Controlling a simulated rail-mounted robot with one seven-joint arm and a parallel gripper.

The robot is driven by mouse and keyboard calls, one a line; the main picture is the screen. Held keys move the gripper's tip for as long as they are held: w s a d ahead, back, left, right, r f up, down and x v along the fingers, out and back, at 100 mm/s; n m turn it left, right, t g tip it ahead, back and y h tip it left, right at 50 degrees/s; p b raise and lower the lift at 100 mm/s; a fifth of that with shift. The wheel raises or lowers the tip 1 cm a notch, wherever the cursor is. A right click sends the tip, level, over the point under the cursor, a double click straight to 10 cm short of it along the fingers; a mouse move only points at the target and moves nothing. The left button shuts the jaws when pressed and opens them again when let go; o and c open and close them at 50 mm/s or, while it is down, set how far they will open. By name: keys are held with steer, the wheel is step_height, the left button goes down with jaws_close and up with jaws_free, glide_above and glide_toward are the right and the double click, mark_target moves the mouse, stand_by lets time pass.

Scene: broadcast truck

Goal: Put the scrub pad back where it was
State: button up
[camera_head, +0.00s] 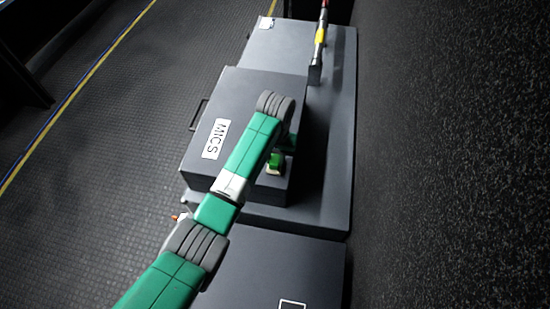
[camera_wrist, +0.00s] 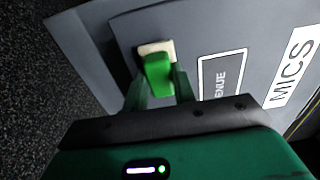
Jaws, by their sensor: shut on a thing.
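The scrub pad is a small block with a bright green part and a cream part. In the wrist view the scrub pad (camera_wrist: 158,68) sits between the two dark green fingers of my gripper (camera_wrist: 160,82), which is shut on it. In the head view the scrub pad (camera_head: 275,161) shows at the right of the MICS case (camera_head: 250,95), just below my forearm. It is over or against the grey case surface; I cannot tell whether it touches. My gripper is mostly hidden behind my arm in the head view.
The MICS case stands on a larger grey case (camera_head: 340,150). A rod with red and yellow parts (camera_head: 320,38) stands at the back. Another grey case (camera_head: 285,260) is in front. The wrist view shows a framed label (camera_wrist: 222,76) beside the pad. Dark floor lies at both sides.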

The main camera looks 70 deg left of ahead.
mark_target(275, 159)
steer(key=shift+f, duration=0.2)
steer(key=shift+f, duration=0.15)
steer(key=o, duration=0.9)
step_height(275, 159, up, 12)
steer(key=shift+r+p, duration=0.2)
steer(key=shift+p, duration=0.75)
steer(key=shift+f, duration=0.1)
step_height(275, 159, down, 12)
steer(key=shift+r+b, duration=0.1)
steer(key=shift+b, duration=0.85)
steer(key=shift+r, duration=1.05)
